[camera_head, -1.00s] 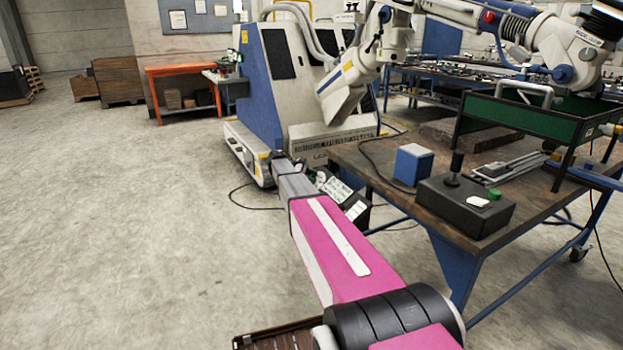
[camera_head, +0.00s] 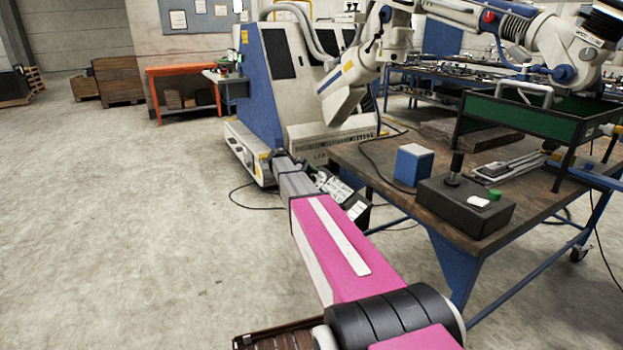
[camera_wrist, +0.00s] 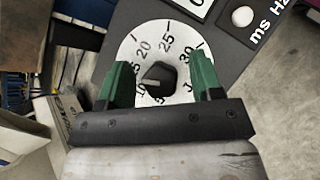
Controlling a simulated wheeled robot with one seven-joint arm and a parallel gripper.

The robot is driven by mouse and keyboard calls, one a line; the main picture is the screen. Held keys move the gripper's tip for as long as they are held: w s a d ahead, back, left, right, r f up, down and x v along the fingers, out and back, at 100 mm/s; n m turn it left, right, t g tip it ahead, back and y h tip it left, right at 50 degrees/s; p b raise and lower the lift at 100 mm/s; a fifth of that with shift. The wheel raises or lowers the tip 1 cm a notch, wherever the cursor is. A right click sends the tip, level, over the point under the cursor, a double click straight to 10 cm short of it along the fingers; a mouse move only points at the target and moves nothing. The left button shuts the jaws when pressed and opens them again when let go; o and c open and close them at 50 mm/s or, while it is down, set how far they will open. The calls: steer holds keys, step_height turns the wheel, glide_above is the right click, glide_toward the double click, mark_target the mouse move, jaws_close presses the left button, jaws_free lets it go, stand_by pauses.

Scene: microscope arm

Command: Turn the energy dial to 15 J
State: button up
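The energy dial (camera_wrist: 130,52) shows in the wrist view as a white round scale on a dark panel. The numbers 5, 10, 15, 20, 25 and 30 and a "J" run around it, some partly covered. A dark knob (camera_wrist: 160,73) stands at its centre; which number it points to is hard to tell. My gripper (camera_wrist: 162,80) has its two green fingers on either side of the knob, with white scale showing between each finger and the knob. It is open and holds nothing. In the head view my pink and grey arm hides the dial and the gripper.
A white button (camera_wrist: 242,16) and a display sit on the panel near the dial. In the head view a workbench (camera_head: 395,205) stands to the right of my arm, with a blue box (camera_head: 413,165) and a black control box (camera_head: 466,205) on it. Floor at left is clear.

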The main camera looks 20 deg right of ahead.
steer(key=v, duration=1)
steer(key=shift+a+r, duration=0.25)
steer(key=shift+a, duration=0.1)
steer(key=s+a+f+m+t+y, duration=0.1)
steer(key=s+f, duration=0.5)
steer(key=s, duration=0.6)
steer(key=s+a+f+m+t+y, duration=0.1)
steer(key=s+a+f+m+y, duration=0.3)
steer(key=s, duration=0.9)
steer(key=s+a+f+m+t+y, duration=0.2)
steer(key=s+f+y, duration=0.4)
steer(key=s, duration=0.6)
step_height(320, 180, down, 2)
steer(key=shift+a+f+m, duration=0.2)
steer(key=shift+a+m, duration=0.2)
steer(key=shift+m, duration=0.1)
